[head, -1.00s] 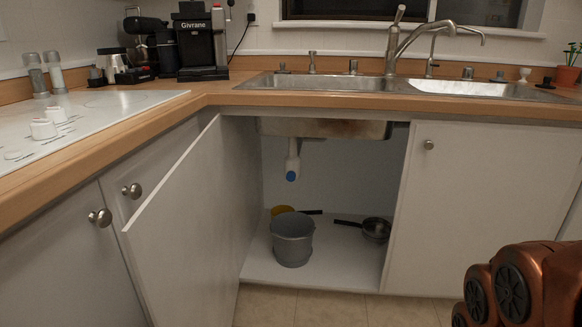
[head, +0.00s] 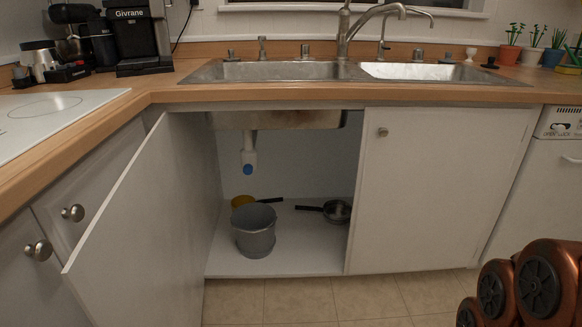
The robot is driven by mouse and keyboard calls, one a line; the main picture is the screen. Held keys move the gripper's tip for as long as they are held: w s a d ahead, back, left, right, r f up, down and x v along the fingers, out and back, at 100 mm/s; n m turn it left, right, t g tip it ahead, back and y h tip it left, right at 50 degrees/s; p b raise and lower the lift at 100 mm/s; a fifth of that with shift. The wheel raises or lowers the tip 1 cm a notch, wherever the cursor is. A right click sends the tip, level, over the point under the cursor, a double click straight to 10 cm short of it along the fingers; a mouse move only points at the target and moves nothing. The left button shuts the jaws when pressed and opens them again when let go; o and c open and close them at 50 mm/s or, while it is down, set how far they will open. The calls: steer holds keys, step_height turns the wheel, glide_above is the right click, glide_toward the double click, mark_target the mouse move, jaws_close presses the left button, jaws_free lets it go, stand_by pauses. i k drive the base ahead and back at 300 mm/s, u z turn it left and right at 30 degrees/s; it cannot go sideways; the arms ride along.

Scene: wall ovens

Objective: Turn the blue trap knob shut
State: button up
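The blue trap knob (head: 247,169) is a small round blue cap at the lower end of the white drain trap (head: 249,154). The trap hangs under the sink inside the open cabinet. I cannot tell from here how far the knob is turned. A grey bucket (head: 254,231) stands on the cabinet floor below the knob. My gripper is not in view; only copper-coloured links of my arm show at the lower right.
The left cabinet door (head: 150,220) stands open toward me, left of the opening. The right door (head: 437,190) is closed. A dark pan (head: 338,211) and a yellow pan (head: 243,201) lie behind the bucket. The tiled floor (head: 340,300) in front is clear.

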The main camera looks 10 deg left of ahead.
mark_target(247, 169)
steer(key=z, duration=0.55)
steer(key=i, duration=0.6)
steer(key=u, duration=3.2)
steer(key=i, duration=0.5)
steer(key=u, duration=0.15)
